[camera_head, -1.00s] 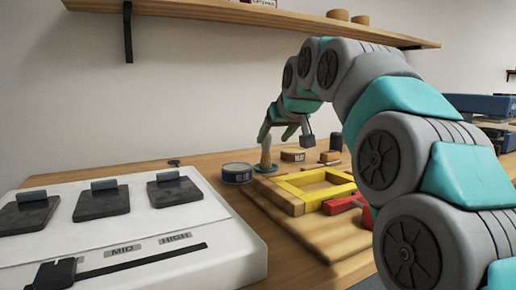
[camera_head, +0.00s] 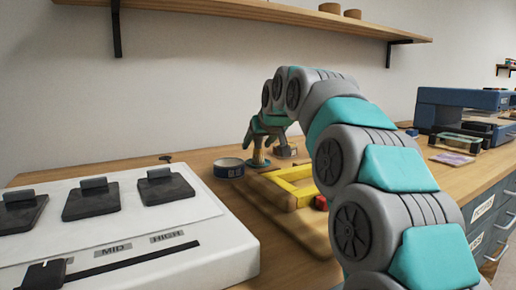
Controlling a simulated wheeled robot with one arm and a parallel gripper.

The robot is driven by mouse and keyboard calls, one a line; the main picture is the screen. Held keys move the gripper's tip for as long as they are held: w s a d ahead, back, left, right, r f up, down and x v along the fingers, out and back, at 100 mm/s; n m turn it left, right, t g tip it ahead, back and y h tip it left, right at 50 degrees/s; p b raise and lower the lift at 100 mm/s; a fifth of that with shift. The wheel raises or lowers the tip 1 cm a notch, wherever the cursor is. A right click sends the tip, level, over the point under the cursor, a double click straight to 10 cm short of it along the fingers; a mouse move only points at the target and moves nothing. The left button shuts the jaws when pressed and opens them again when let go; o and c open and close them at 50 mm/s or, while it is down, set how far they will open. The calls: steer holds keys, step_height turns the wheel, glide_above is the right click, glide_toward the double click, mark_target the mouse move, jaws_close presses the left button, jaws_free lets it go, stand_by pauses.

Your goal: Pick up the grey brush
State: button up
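A small upright object with a tan, flared lower part stands on the wooden bench at the far left corner of the wooden board; it looks like the brush (camera_head: 259,158). Its upper part is largely hidden by my gripper. My gripper (camera_head: 266,146) points down right at it, with one finger to the left and a grey finger to the right. The fingers look apart. I cannot tell whether they touch the brush.
A yellow frame (camera_head: 294,188) lies on the wooden board (camera_head: 283,218). A white control panel (camera_head: 150,235) fills the front left. A blue machine (camera_head: 462,108) stands at the right, and a shelf (camera_head: 250,12) hangs above.

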jaws_close()
stand_by(0.3)
steer(key=shift+r, duration=0.1)
stand_by(0.4)
steer(key=shift+r, duration=1.7)
steer(key=s+d, duration=0.3)
steer(key=s, duration=0.1)
steer(key=s+d+r, duration=0.1)
steer(key=s+d, duration=0.2)
steer(key=s, duration=0.2)
steer(key=s+d+b, duration=0.1)
steer(key=s+d, duration=0.2)
steer(key=s, duration=0.1)
steer(key=shift+s+r, duration=0.15)
